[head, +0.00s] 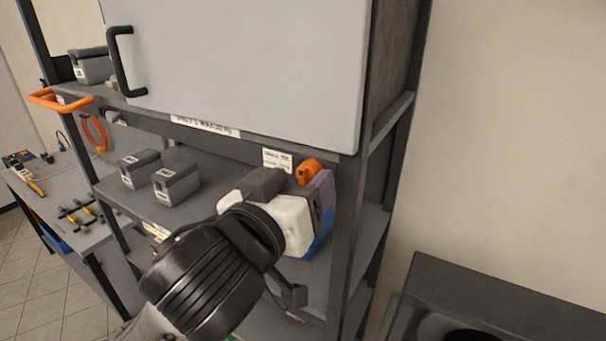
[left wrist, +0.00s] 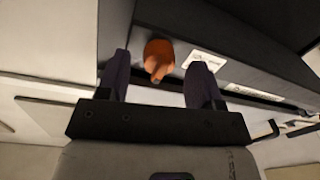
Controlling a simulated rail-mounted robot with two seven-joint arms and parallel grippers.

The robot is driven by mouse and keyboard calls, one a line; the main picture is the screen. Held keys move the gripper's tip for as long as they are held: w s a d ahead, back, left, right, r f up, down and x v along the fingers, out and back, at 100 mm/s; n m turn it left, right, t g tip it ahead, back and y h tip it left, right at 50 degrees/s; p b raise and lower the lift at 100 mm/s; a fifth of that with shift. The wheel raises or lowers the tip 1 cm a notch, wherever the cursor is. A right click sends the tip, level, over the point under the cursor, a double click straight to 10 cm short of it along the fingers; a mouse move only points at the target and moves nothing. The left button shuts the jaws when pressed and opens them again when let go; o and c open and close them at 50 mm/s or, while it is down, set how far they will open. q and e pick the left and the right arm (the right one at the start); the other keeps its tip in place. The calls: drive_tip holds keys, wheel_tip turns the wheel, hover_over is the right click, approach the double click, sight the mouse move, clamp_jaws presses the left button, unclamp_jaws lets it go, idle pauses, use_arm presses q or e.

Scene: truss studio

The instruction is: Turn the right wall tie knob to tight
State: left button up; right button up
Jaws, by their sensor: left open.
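The orange wall tie knob (head: 309,171) sits on the dark shelf rail beside the right post, below the large grey door. My left gripper (head: 295,188) is open just in front of it and partly covers the knob's lower side in the head view. In the left wrist view, the knob (left wrist: 158,55) shows between the two dark fingers of my left gripper (left wrist: 158,78), with a gap on each side. The fingers are not closed on it. A white label (head: 277,160) is on the rail to the left of the knob. My right gripper is not in view.
The grey door (head: 250,70) with its black handle hangs above. Two grey boxes (head: 176,183) stand on the shelf to the left. An orange handle (head: 60,99) sticks out at far left. The right post (head: 345,235) is close to my left gripper.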

use_arm(q)
drive_tip(key=shift+w+d, duration=0.25)
drive_tip(key=shift+w, duration=0.25)
drive_tip(key=c, duration=0.9)
